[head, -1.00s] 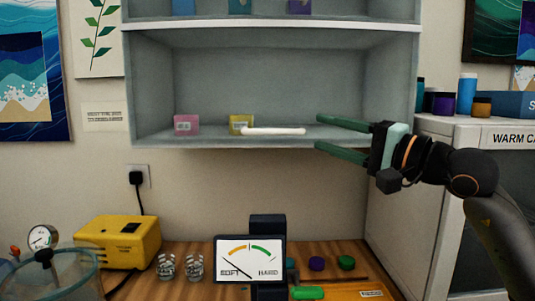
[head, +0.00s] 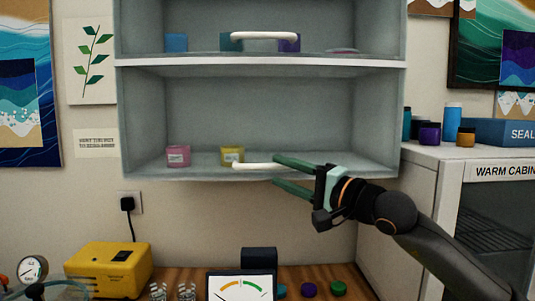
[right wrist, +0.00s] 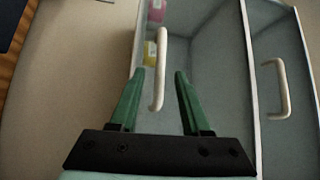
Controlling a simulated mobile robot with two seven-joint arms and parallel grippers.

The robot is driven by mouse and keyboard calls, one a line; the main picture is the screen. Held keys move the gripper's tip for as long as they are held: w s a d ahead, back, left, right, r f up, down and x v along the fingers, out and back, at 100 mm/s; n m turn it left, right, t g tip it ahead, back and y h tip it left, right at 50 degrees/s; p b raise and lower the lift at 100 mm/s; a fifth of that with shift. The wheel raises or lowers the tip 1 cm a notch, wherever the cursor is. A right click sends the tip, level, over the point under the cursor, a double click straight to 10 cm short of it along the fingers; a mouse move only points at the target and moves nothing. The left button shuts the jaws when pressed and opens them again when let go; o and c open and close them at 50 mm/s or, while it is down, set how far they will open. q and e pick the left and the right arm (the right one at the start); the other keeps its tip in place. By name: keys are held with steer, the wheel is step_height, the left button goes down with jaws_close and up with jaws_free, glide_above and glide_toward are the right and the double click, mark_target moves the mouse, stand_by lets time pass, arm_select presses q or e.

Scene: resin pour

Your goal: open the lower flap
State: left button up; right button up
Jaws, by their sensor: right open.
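The lower flap is a clear front panel over the cabinet's lower compartment, hard to make out. Its white bar handle (head: 258,165) lies level along the lower edge, and it shows in the right wrist view too (right wrist: 160,70). My right gripper (head: 276,170) is open at the right end of this handle, one finger above and one below it in the head view. In the right wrist view the handle's near end lies between the green fingers (right wrist: 160,72). Whether a finger touches it, I cannot tell. The flap looks shut. My left gripper is not in view.
An upper handle (head: 264,36) crosses the shelf above. A pink box (head: 178,156) and a yellow box (head: 231,155) stand in the lower compartment. The warm cabinet (head: 430,180) stands at the right. A dial gauge (head: 240,288) and yellow device (head: 108,268) are below.

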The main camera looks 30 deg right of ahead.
mark_target(271, 168)
steer(key=p+x, duration=0.2)
steer(key=x, duration=0.1)
steer(key=shift+r, duration=0.25)
steer(key=shift+w+a+f+p, duration=0.1)
steer(key=shift+w+p, duration=0.1)
steer(key=shift+w, duration=0.2)
steer(key=shift+w+a+f+p, duration=0.1)
steer(key=shift+w+p, duration=0.05)
steer(key=shift+w, duration=0.2)
jaws_close()
stand_by(0.7)
